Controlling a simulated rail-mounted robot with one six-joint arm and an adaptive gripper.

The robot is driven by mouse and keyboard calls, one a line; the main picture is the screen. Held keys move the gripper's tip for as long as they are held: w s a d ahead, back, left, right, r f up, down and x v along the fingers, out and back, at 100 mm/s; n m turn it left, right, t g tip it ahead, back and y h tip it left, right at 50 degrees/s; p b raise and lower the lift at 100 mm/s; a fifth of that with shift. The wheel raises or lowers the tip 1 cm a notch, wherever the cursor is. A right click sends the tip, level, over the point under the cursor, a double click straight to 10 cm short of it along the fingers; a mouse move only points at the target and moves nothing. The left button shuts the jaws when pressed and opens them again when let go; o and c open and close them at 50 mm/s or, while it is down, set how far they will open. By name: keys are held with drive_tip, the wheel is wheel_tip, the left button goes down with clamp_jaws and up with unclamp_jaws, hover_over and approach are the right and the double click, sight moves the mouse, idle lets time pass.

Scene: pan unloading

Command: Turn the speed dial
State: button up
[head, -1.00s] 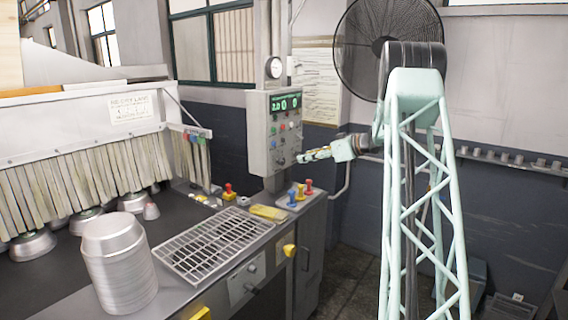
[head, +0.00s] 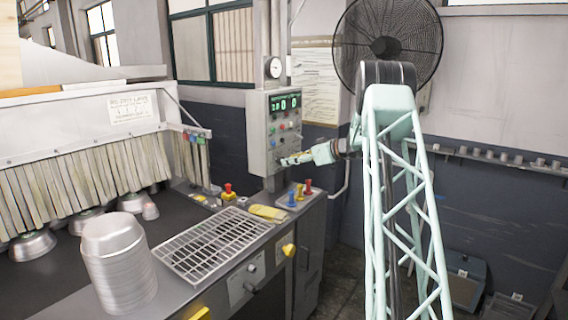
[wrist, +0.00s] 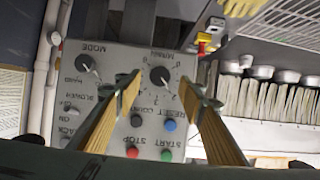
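The speed dial (wrist: 160,77) is a dark round knob with a number scale on the grey control panel, seen upside down in the wrist view. My gripper (wrist: 168,92) is open, its two yellow-striped fingers lying on either side of the dial in the picture; I cannot tell whether they touch it. In the head view my gripper (head: 286,161) is at the lower front of the control box (head: 258,135), and it hides the dial there.
A mode knob (wrist: 86,62) sits beside the dial, with red, green and blue buttons close by. Below the box are coloured levers (head: 299,190) and a red emergency button (head: 228,190). A metal grate (head: 215,245) and stacked pans (head: 118,265) lie to the left.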

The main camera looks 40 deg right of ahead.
sight(280, 161)
drive_tip(key=shift+x, duration=2.45)
drive_tip(key=shift+c, duration=0.7)
drive_tip(key=c, duration=0.7)
drive_tip(key=shift+o, duration=0.2)
